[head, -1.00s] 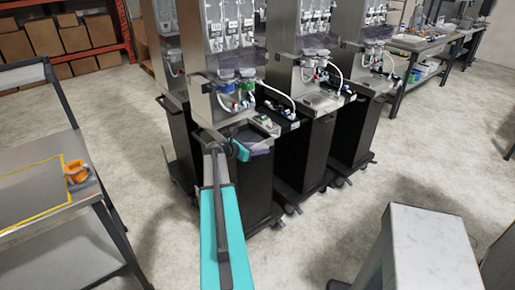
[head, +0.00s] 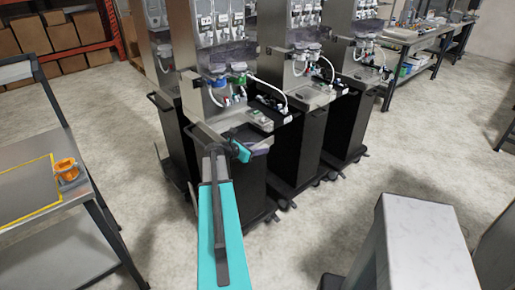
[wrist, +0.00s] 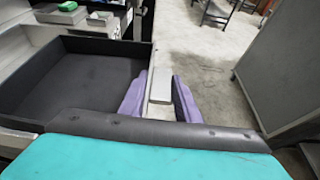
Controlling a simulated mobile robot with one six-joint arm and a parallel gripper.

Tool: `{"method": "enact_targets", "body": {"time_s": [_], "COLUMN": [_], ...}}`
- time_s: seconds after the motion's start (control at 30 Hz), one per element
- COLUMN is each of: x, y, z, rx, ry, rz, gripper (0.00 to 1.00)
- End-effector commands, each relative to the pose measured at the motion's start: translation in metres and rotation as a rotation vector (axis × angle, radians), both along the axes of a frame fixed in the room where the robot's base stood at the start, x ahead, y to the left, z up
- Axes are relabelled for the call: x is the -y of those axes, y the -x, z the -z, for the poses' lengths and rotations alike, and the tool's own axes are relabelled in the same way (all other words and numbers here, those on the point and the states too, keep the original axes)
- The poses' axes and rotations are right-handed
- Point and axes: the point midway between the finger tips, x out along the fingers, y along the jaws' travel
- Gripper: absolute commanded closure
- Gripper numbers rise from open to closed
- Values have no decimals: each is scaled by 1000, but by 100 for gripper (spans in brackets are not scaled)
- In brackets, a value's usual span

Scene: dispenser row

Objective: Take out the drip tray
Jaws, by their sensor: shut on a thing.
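The drip tray (wrist: 85,75) is a shallow black open box, empty inside, at the left of the wrist view. In the head view it shows as a dark shape (head: 248,134) at the front of the nearest dispenser (head: 225,95), beyond my teal arm. My gripper (wrist: 161,100) has purple fingers on both sides of a pale grey tab beside the tray's right edge, and it is shut on this tab. In the head view the gripper (head: 259,151) is small and partly hidden by my wrist. How far the tray is out of the dispenser is hard to tell.
More dispensers (head: 300,95) stand close by on the right. A steel table (head: 95,205) with an orange object (head: 67,170) is at the left. A pale block-like stand (head: 425,235) is at the front right. Open floor lies between.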

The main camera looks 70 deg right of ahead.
Motion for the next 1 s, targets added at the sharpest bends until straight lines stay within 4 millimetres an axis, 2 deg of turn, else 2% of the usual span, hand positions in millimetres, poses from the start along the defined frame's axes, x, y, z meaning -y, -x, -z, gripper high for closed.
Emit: {"method": "enact_targets", "body": {"time_s": [1.0], "x": [-30], "y": [46], "z": [-1], "rx": [0], "ry": [1], "rz": [1], "gripper": [100]}}
